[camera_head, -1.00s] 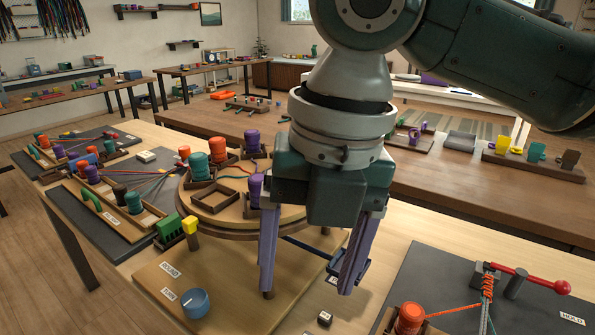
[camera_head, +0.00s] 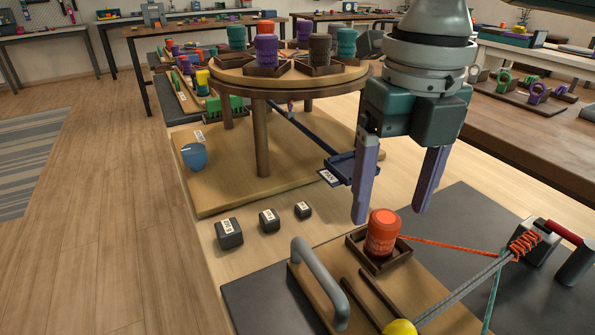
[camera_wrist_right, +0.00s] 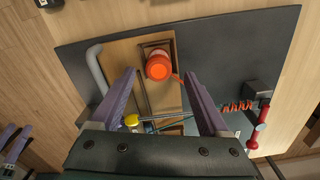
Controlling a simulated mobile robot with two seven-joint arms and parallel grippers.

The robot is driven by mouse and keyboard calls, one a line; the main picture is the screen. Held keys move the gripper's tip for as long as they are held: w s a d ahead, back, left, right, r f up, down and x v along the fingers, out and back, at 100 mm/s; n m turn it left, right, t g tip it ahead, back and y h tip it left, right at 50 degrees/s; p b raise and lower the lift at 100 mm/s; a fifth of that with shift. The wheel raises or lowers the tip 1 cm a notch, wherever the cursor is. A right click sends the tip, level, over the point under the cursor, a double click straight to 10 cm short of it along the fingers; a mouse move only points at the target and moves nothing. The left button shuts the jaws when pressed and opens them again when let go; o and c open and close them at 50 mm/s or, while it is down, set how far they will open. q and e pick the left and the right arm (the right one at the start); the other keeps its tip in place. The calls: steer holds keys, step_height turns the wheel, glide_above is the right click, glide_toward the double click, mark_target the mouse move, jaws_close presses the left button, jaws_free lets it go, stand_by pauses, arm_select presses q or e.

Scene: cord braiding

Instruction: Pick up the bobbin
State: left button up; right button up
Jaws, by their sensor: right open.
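An orange-red bobbin (camera_head: 382,233) stands upright in a dark square holder (camera_head: 358,250) on a wooden board. An orange cord runs from it to the right. My right gripper (camera_head: 390,213) points down, open and empty, with its purple fingers above and slightly behind the bobbin in the head view. In the right wrist view the bobbin (camera_wrist_right: 159,66) shows from above, between and beyond the open fingertips (camera_wrist_right: 159,74). Purple finger-like parts at that view's lower left edge (camera_wrist_right: 14,142) look like my left gripper; their opening is unclear. The head view does not show it.
A grey handle (camera_head: 320,285) arches left of the bobbin. Cords meet at a clamp with a red lever (camera_head: 565,232) on the right. A yellow knob (camera_head: 400,327) is in front. A round stand (camera_head: 290,85) with more bobbins stands behind. Small dark blocks (camera_head: 229,233) sit left.

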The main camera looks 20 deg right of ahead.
mark_target(386, 217)
step_height(386, 217, down, 4)
steer(key=shift+w+a+r+b, duration=0.1)
steer(key=shift+r+b, duration=0.05)
steer(key=shift+b, duration=0.15)
jaws_close()
stand_by(0.4)
